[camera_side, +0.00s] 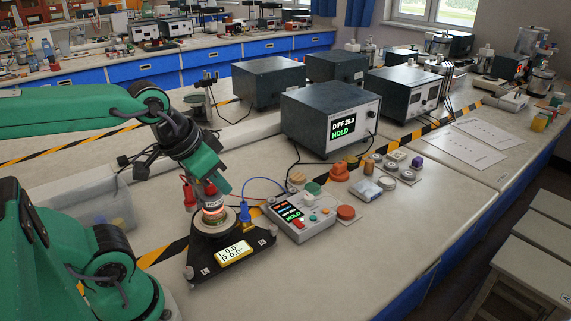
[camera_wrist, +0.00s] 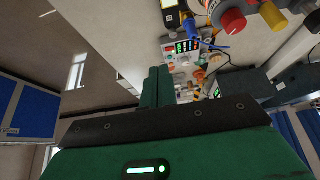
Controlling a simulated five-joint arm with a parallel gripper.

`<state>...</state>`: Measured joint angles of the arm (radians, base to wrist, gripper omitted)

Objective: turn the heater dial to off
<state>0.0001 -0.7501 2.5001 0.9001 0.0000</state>
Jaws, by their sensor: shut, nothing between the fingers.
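My gripper (camera_side: 222,189) is at the upper right of a small round unit (camera_side: 212,212) with a glowing band, in the side view. I cannot tell whether they touch. In the wrist view my green fingers (camera_wrist: 158,72) are together and empty. The round unit stands on a black three-cornered base (camera_side: 258,236) with a lit angle display. A red knob (camera_wrist: 233,21) is at the upper right in the wrist view, apart from my fingertips. No dial is clearly marked as the heater's, and no off mark is legible.
A small control box (camera_side: 318,226) with a lit screen and buttons is right of the base. A large instrument (camera_side: 335,105) reading HOLD stands behind. Coloured knobs (camera_side: 345,212) lie near the control box. A clear bin (camera_side: 60,190) is at left. The front right bench is clear.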

